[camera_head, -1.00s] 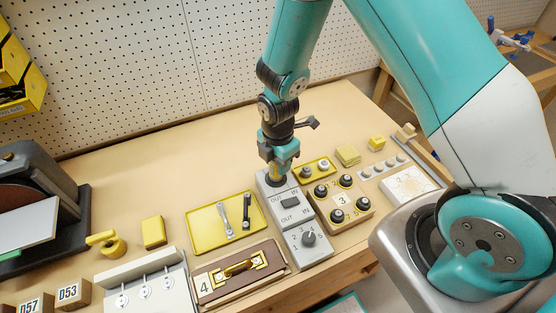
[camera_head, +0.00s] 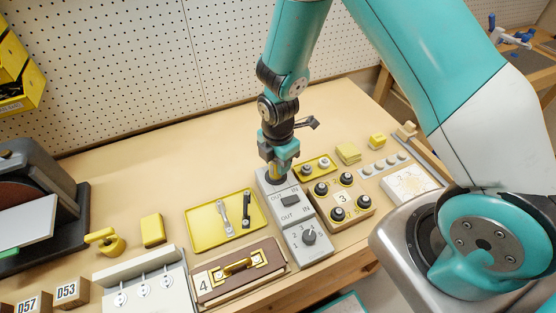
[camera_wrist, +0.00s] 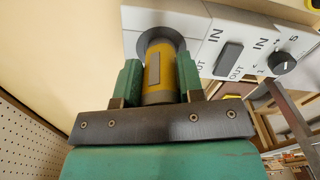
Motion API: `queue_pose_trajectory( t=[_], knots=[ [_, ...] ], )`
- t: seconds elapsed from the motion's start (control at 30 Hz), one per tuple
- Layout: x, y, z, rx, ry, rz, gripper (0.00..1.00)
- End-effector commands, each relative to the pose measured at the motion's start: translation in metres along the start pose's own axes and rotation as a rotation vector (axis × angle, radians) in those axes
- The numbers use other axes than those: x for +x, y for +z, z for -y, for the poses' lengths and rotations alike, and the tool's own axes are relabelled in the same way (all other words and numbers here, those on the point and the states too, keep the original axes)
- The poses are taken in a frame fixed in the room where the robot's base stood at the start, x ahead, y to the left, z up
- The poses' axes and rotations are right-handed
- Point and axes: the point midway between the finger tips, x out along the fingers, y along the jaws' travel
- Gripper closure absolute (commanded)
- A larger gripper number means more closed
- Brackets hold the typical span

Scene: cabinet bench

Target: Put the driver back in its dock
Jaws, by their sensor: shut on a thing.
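The driver (camera_wrist: 160,75), a yellow cylinder with a grey strip and a grey end, is between the two teal fingers of my gripper (camera_wrist: 161,84), which is shut on it. Its far end is at the round dark opening of the dock (camera_wrist: 143,42) in the light grey panel (camera_wrist: 200,30); how deep it sits I cannot tell. In the head view, my gripper (camera_head: 279,169) points down at the far end of the same panel (camera_head: 297,223), and the driver is mostly hidden by the fingers. The panel has a dark IN/OUT switch (camera_head: 290,201) and a dial (camera_head: 309,237).
A yellow tray (camera_head: 200,233) with two tools lies left of the panel. A wooden box with black knobs (camera_head: 341,199) stands close on its right. A brown board with a yellow handle (camera_head: 240,266) is at the front left. The bench behind is clear.

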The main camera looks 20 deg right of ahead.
Motion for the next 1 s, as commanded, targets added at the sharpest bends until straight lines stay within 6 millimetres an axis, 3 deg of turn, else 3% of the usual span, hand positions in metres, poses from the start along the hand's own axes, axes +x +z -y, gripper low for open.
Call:
queue_pose_trajectory(
  t=[1.0],
  knots=[
    [0.01, 0.0, -0.0002, 0.0, 0.001, 0.0, 0.85]
  ],
)
